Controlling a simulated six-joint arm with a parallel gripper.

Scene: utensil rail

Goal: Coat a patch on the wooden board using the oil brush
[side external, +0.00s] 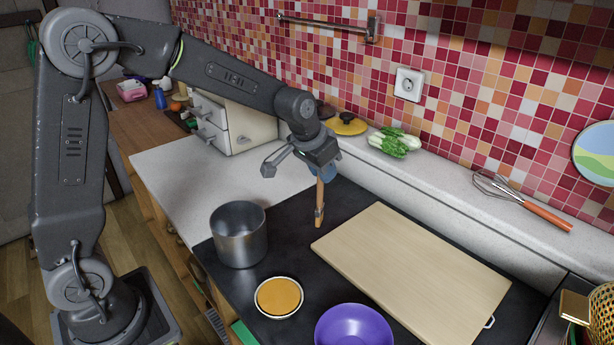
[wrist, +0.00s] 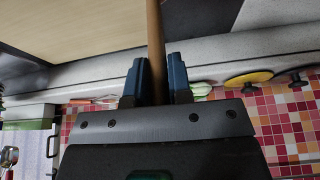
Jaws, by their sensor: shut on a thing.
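My gripper (side external: 323,172) is shut on the wooden handle of the oil brush (side external: 320,196). The brush hangs nearly upright with its head down, over the dark counter just left of the wooden board's far corner. I cannot tell whether its tip touches the counter. In the wrist view the handle (wrist: 154,35) runs between the two blue fingers of my gripper (wrist: 157,78); the head is out of that view. The pale wooden board (side external: 410,270) lies flat on the dark counter, its top bare; part of it also shows in the wrist view (wrist: 75,25).
A steel pot (side external: 239,237) stands left of the brush. A shallow dish of orange content (side external: 279,297) and a purple bowl (side external: 354,326) sit near the front. A whisk (side external: 520,200) and green vegetables (side external: 395,142) lie on the back ledge. A small golden box (side external: 574,307) is right.

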